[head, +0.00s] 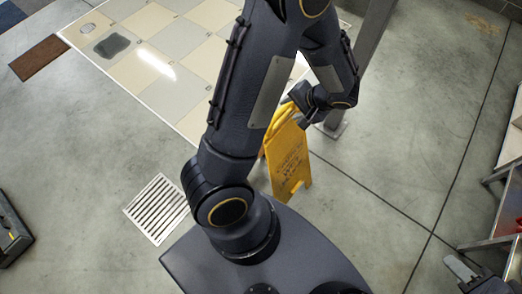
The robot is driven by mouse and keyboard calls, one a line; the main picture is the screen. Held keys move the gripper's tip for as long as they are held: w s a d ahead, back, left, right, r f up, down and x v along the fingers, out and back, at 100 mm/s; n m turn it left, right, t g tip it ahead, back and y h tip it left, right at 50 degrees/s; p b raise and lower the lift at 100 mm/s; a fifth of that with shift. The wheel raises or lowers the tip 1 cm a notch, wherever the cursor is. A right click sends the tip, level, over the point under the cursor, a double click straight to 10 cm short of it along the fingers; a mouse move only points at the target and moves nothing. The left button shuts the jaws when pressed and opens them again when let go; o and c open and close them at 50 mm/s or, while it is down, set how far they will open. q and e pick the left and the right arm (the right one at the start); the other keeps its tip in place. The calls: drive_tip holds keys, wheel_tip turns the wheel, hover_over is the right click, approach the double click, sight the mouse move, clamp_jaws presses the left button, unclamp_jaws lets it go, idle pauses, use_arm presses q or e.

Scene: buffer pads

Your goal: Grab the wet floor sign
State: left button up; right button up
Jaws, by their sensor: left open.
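The yellow wet floor sign (288,170) stands upright on the concrete floor, just beyond my base. My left arm crosses the middle of the head view and hides part of the sign's left side. My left gripper (304,117) is at the top edge of the sign, with its jaws open. I cannot tell whether the sign's top lies between the fingers. My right gripper (462,268) is low at the right edge, far from the sign. Only part of it shows, and its jaw opening is unclear.
A grey metal post (368,50) stands just behind the sign. A tiled platform (165,65) with a dark patch lies at the upper left. A floor grate (155,208) is left of my base. A metal shelf (505,205) stands at the right. Floor between sign and shelf is clear.

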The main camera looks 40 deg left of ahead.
sight(283, 110)
use_arm(q)
drive_tip(key=x, duration=0.6)
drive_tip(key=shift+w+a+f, duration=0.1)
drive_tip(key=shift+w+a, duration=0.05)
drive_tip(key=shift+a, duration=0.05)
clamp_jaws()
idle(1.2)
